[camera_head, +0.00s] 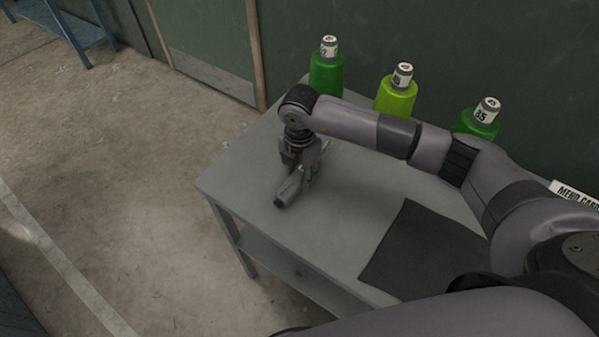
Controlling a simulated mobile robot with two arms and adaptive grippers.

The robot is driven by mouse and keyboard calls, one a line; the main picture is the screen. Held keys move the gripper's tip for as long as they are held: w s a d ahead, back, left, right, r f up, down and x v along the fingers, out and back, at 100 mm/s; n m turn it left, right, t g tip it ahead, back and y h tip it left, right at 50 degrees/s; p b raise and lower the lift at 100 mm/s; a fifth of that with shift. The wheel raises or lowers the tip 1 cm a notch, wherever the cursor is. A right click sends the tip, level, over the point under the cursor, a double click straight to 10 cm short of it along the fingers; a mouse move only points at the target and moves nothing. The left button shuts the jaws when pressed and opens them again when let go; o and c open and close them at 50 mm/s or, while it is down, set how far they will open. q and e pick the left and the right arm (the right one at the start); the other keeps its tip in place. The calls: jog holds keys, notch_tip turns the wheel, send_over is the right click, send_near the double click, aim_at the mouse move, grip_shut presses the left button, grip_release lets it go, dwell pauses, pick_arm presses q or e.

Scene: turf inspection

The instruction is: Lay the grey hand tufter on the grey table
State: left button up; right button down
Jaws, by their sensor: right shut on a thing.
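The grey hand tufter (290,190) is at the left part of the grey table (236,185), close to the tabletop. I cannot tell whether it touches the surface. My right gripper (300,158) points down from above and is shut on the tufter; its fingers partly hide the tool. My right arm reaches in from the right across the table. My left gripper is not in view.
Green yarn cones (326,75), (396,97) and (477,122) stand along the table's back by the dark green wall. A dark mat (405,250) lies at the front right. A sign (574,194) shows at the right edge. Bare tabletop lies between tufter and mat.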

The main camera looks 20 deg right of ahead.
aim_at(299, 174)
jog(key=shift+f, duration=0.1)
jog(key=c, duration=1.1)
grip_release()
jog(key=shift+r, duration=0.35)
notch_tip(299, 174, up, 12)
jog(key=shift+f+b, duration=0.2)
jog(key=shift+b, duration=1)
